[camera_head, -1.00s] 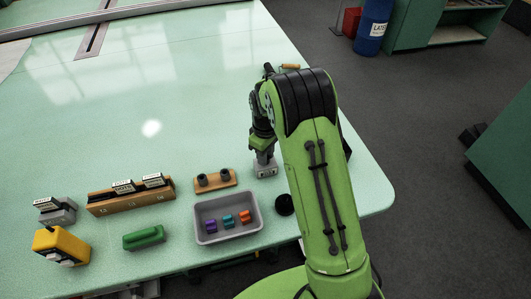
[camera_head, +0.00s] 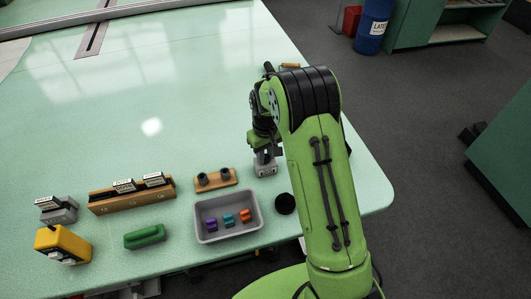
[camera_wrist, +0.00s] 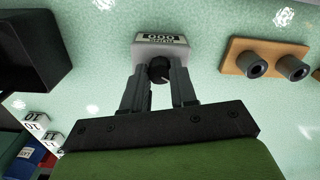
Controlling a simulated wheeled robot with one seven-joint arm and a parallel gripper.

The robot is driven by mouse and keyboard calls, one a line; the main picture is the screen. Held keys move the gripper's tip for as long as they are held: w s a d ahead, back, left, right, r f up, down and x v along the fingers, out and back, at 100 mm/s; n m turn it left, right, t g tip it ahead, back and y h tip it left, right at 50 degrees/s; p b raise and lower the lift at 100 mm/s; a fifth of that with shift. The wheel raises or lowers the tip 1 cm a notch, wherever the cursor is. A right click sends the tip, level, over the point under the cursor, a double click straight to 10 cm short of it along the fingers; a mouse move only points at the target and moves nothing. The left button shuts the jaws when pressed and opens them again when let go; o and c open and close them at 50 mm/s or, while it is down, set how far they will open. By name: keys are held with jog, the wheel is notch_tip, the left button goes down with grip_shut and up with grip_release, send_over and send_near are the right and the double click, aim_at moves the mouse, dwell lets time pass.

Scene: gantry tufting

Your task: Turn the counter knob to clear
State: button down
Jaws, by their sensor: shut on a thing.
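The counter (camera_head: 265,170) is a small grey box on the green table, just under my gripper. In the head view my gripper (camera_head: 264,154) comes down onto the counter from above, and the knob is hidden there.
A wooden block with two dark cups (camera_head: 215,180) stands left of the counter. A grey tray (camera_head: 200,228) holds several coloured pieces. A green block (camera_head: 145,237), yellow block (camera_head: 62,246) and wooden rack (camera_head: 104,207) are further left.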

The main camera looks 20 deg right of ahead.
aim_at(266, 156)
jog(key=shift+r, duration=0.1)
jog(key=c, duration=0.9)
grip_release()
notch_tip(266, 156, up, 16)
jog(key=p, duration=0.3)
